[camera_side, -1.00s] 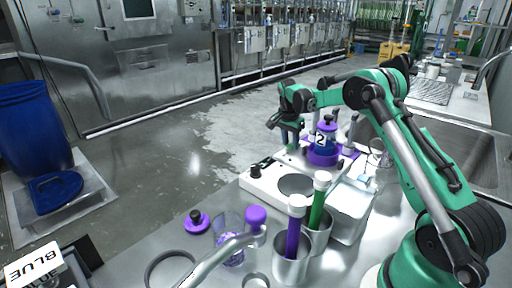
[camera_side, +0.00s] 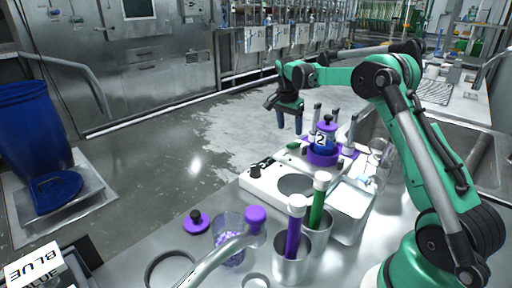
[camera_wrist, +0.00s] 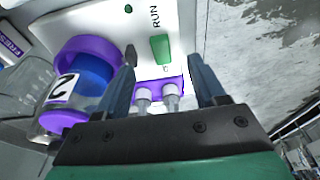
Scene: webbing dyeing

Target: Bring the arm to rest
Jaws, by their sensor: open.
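My gripper (camera_side: 289,122) is open and empty, raised above the far edge of the bench in the side view. In the wrist view, its two blue fingers (camera_wrist: 165,75) are spread apart with nothing between them. Below them is the white machine (camera_wrist: 180,15) with a green button (camera_wrist: 160,48) beside the word RUN. A vessel labelled 2 (camera_side: 322,140), with blue inside and a purple collar, sits on the machine to the right of my gripper. It also shows at the left of the wrist view (camera_wrist: 75,90).
Grey posts (camera_side: 336,117) stand around the vessel. A glass beaker (camera_side: 229,238) and a purple lid (camera_side: 197,221) are at front. A blue bin (camera_side: 28,125) stands on the floor at left. Air around my gripper is clear.

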